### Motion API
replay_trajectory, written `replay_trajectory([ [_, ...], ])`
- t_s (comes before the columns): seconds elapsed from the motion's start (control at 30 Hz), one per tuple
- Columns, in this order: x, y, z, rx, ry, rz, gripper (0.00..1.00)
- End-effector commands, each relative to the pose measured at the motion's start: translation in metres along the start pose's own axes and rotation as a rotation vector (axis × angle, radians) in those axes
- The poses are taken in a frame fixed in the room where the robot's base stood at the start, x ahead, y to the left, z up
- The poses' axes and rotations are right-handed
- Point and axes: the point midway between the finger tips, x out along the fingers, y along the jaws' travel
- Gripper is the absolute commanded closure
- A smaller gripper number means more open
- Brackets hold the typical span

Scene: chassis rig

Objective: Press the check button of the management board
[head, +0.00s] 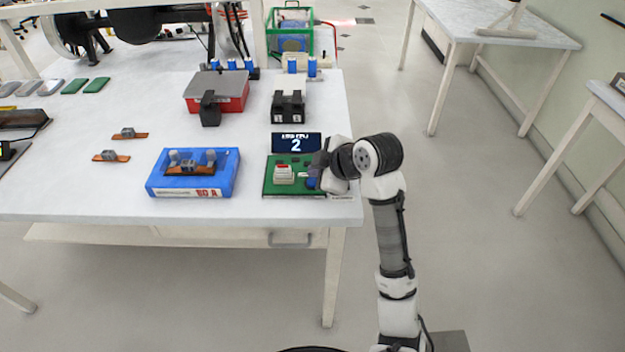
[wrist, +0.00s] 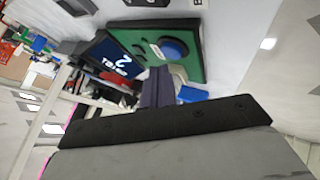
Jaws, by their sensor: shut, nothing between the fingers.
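The management board is a green plate (head: 270,189) at the front right corner of the table. Its dark display (head: 296,143) stands at its back edge and shows a 2. A white block with a red top (head: 284,174) sits on the board. My gripper (head: 313,173) is over the board's right part, shut and empty, and hides some of it. In the wrist view, a round blue button (wrist: 173,49) shows on the green board, just beyond my gripper's fingertips (wrist: 158,76). I cannot tell whether they touch anything. Which button is the check button is not readable.
A blue tray (head: 235,178) marked 60 A stands left of the board. A black box (head: 289,106) and a red box with a grey lid (head: 216,91) stand behind.

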Motion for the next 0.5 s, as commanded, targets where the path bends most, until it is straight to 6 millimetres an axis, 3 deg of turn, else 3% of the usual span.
replay_trajectory([
  [0.5, 0.0056, -0.0041, 0.0041, 0.0, 0.0, 0.0, 1.0],
])
